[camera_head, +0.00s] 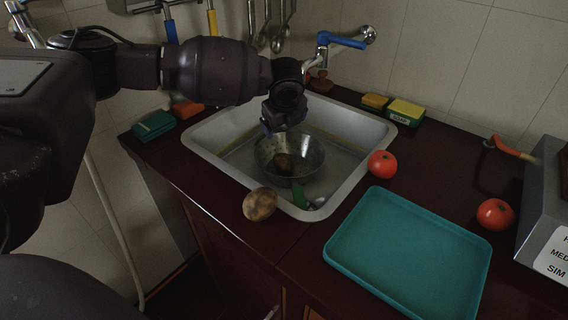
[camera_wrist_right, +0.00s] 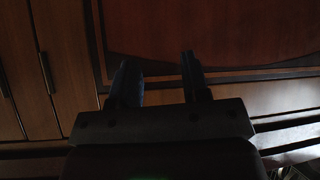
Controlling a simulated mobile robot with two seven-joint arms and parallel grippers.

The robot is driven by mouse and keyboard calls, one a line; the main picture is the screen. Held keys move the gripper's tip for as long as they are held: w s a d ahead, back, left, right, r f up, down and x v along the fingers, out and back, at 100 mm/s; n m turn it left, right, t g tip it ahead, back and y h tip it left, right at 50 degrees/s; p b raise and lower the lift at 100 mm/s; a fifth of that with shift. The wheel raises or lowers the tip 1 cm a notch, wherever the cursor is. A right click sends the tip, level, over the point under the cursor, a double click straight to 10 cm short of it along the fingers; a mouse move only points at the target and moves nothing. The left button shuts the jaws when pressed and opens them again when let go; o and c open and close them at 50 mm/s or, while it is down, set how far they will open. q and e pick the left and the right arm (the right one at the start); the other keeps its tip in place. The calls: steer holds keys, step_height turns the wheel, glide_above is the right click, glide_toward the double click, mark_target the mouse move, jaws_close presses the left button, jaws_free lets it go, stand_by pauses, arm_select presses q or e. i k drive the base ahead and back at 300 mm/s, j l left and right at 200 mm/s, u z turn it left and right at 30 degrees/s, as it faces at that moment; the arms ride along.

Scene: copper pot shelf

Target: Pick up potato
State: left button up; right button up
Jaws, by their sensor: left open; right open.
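A brown, mottled potato (camera_head: 260,204) lies on the dark counter at the sink's front left rim. My right gripper (camera_wrist_right: 158,80) shows in the right wrist view, open and empty, facing brown wooden cabinet fronts. No potato shows in that view.
The sink (camera_head: 222,130) has a blue-handled tap (camera_head: 345,41) behind it. A teal tray (camera_head: 410,252) lies at the front right. Tomatoes (camera_head: 382,164) (camera_head: 496,214) stand beside the sink and near a grey box (camera_head: 545,205). Sponges (camera_head: 405,112) lie behind. Something green (camera_head: 299,195) lies in the sink.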

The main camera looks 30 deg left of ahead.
mark_target(261, 202)
steer(key=k+l, duration=1.2)
steer(key=l, duration=0.2)
